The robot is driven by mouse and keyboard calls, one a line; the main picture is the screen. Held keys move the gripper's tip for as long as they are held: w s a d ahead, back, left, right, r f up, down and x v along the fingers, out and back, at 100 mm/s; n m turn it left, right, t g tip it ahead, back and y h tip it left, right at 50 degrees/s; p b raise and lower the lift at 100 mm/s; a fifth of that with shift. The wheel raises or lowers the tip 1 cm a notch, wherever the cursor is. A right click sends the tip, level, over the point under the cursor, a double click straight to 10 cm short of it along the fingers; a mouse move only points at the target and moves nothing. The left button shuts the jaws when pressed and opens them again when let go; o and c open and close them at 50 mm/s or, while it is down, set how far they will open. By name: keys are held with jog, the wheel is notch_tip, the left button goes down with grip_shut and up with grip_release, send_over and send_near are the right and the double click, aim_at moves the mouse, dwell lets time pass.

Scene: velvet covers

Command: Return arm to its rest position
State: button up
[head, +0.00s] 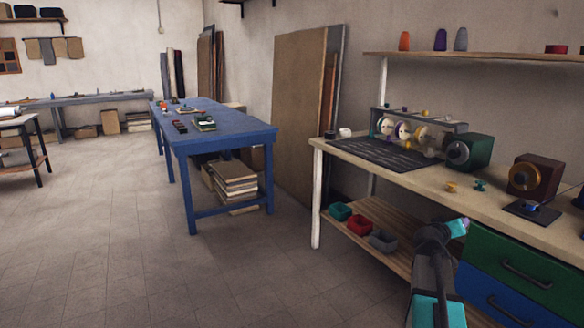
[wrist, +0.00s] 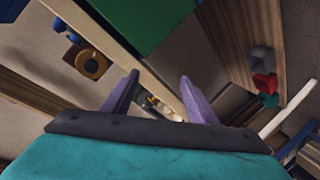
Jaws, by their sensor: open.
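My arm shows at the lower right of the head view, dark with teal parts, in front of the wooden workbench (head: 400,172). My gripper (head: 460,226) is at its upper end, close to the bench's front edge in the picture. In the wrist view my gripper (wrist: 156,88) shows two purple fingers spread apart. No object is held between them. The bench edge and part of the floor area show beyond the fingers, at a tilt. The distance from the fingers to the bench is hard to tell.
A green drawer (head: 510,264) and a blue drawer (head: 487,300) sit under the bench beside my arm. A teal bin (head: 340,211), a red bin (head: 358,227) and a grey bin (head: 383,241) stand on the lower shelf. A blue table (head: 232,137) stands farther back. Floor at left is clear.

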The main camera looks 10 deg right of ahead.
jog(key=w+a+f+n+y+p, duration=0.1)
jog(key=w+a+f+y+p, duration=0.2)
jog(key=a+f, duration=0.6)
jog(key=s+a+f+n+g+y+p, duration=0.15)
jog(key=s+a+f+p, duration=0.3)
jog(key=a+f, duration=0.6)
jog(key=s+a+f+n+g+y+p, duration=0.1)
jog(key=s+a+f+g+y+p, duration=0.15)
jog(key=a+f+p, duration=0.55)
jog(key=s+a+f+g+y+p, duration=0.1)
jog(key=s+a+f+g+p, duration=0.1)
jog(key=s+a+f, duration=0.5)
jog(key=s+a+f+g+y+p, duration=0.1)
jog(key=s+a+f+g+y, duration=0.15)
jog(key=s+a, duration=0.7)
jog(key=s+a+g+y+p, duration=0.1)
jog(key=s+a, duration=0.3)
jog(key=s, duration=0.5)
jog(key=s+a+f+g+y, duration=0.1)
jog(key=s+a+g, duration=0.3)
jog(key=s, duration=0.5)
jog(key=shift+s+p, duration=0.35)
jog(key=shift+s, duration=0.05)
jog(key=shift+n, duration=0.25)
